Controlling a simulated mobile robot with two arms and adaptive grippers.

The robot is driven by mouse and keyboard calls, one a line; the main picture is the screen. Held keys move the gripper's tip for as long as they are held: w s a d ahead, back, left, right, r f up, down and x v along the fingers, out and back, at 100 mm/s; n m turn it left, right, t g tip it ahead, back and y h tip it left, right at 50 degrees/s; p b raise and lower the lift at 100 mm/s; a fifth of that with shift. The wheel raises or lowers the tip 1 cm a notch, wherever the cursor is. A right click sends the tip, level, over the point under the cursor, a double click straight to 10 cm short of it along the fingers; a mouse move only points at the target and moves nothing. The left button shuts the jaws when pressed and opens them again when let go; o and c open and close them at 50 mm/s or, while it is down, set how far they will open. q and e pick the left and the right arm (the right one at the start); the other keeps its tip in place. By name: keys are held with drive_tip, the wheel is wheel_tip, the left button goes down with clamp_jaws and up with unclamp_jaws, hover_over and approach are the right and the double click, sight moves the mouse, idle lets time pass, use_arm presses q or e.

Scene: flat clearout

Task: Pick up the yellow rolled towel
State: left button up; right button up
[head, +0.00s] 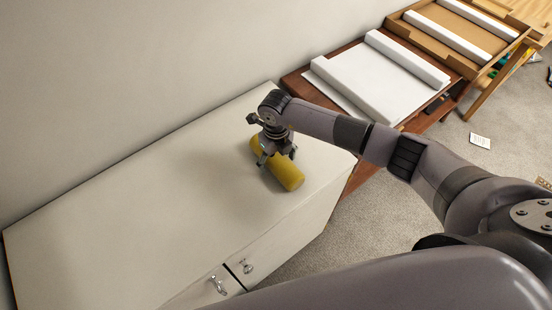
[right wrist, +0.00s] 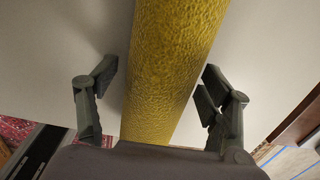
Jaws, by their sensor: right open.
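The yellow rolled towel (head: 290,177) lies on the white cabinet top (head: 180,195), near its right end in the head view. My right gripper (head: 275,157) is over the middle of the towel and hides part of it. In the right wrist view the towel (right wrist: 175,70) runs between the two open fingers of my right gripper (right wrist: 160,95), with a gap on each side. My left gripper is not in view.
The cabinet top left of the towel is clear. Carpet (head: 380,215) lies to the right.

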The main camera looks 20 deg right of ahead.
drive_tip(key=shift+c, duration=0.4)
drive_tip(key=c, duration=1.3)
drive_tip(key=shift+r, duration=0.1)
